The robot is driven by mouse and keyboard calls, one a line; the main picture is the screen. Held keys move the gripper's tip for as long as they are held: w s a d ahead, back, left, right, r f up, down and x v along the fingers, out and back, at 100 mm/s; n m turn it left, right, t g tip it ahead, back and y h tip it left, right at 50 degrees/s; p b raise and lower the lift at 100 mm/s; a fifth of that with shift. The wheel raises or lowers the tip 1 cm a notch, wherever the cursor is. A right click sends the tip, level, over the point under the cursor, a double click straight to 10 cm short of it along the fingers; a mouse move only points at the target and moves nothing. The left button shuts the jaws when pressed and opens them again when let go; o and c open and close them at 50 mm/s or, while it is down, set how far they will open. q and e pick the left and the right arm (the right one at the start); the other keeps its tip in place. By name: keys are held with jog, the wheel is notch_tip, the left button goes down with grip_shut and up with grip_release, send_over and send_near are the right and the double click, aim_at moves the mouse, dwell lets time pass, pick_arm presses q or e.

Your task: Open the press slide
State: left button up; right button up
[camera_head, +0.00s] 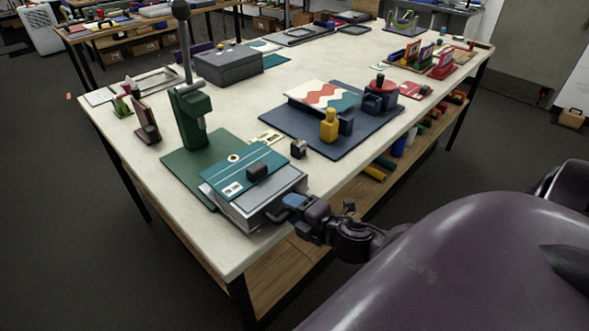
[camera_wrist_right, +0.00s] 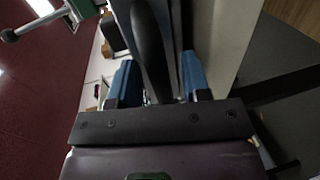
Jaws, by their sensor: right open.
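The green press (camera_head: 192,118) stands on a green mat with its dark lever raised, at the left of the table. In front of it is a grey box-like unit (camera_head: 262,208) with a teal top (camera_head: 240,172) and a dark block on it; I take this as the press slide. My right gripper (camera_head: 287,206) is open at the unit's near right side. Contact cannot be told. My left gripper is not in view.
A small dark block (camera_head: 298,149) stands just behind the unit. The table's front edge runs just under my right gripper.

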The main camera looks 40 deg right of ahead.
jog(key=v, duration=1)
jog(key=shift+s+b, duration=0.3)
jog(key=shift+b, duration=0.05)
jog(key=shift+d+r, duration=0.1)
notch_tip(320, 180, down, 9)
jog(key=s+m+g+h, duration=0.1)
jog(key=m+g, duration=0.2)
jog(key=m, duration=0.7)
jog(key=a+f+m+g, duration=0.1)
jog(key=a+f+m, duration=0.5)
jog(key=f+m, duration=0.1)
jog(key=shift+w+a+f+m, duration=0.2)
jog(key=shift+a+f+m, duration=0.05)
jog(key=shift+m, duration=0.35)
